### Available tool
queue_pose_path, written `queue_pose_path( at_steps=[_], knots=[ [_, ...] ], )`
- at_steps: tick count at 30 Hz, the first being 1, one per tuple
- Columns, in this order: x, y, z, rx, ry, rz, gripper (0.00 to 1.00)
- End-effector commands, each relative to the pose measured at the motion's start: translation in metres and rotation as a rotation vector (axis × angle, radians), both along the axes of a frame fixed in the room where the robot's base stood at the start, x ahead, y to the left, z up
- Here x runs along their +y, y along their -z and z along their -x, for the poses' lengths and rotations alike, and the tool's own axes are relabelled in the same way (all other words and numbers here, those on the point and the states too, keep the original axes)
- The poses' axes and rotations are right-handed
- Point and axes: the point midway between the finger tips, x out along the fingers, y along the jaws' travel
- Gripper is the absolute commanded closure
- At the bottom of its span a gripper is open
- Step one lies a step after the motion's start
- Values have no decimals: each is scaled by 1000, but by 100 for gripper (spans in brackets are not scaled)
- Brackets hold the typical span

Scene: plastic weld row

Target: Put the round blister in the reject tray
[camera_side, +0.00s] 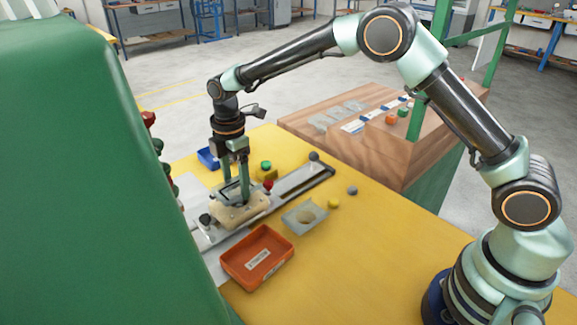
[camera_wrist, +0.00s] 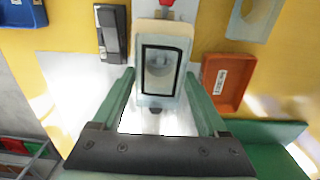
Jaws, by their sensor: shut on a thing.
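My gripper (camera_side: 238,197) points down over a beige block (camera_side: 252,211) on the metal rail. In the wrist view its two green fingers (camera_wrist: 161,78) stand either side of a pale, clear piece with a black rectangular outline and a rounded pocket, which I take as the round blister (camera_wrist: 160,60). The fingers are shut on it. It is at the beige block, and I cannot tell whether it is lifted clear. The orange-red tray (camera_side: 257,257), with a white label too small to read, lies in front of the rail, empty. I take it as the reject tray; it also shows in the wrist view (camera_wrist: 238,95).
A grey piece with a round hollow (camera_side: 304,217) lies between tray and rail end. A blue bin (camera_side: 207,158) stands behind my gripper. A red knob (camera_side: 268,184) and green button (camera_side: 266,165) stand close by. A green cabinet (camera_side: 90,180) fills the left.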

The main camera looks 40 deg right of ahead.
Motion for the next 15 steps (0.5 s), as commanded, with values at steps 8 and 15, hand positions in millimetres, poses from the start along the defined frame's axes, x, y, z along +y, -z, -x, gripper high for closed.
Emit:
queue_pose_path(
  at_steps=[8,15],
  knots=[
    [0,-16,0,-2,0,-1,59],
    [0,-28,0,-1,0,0,59]
  ],
)
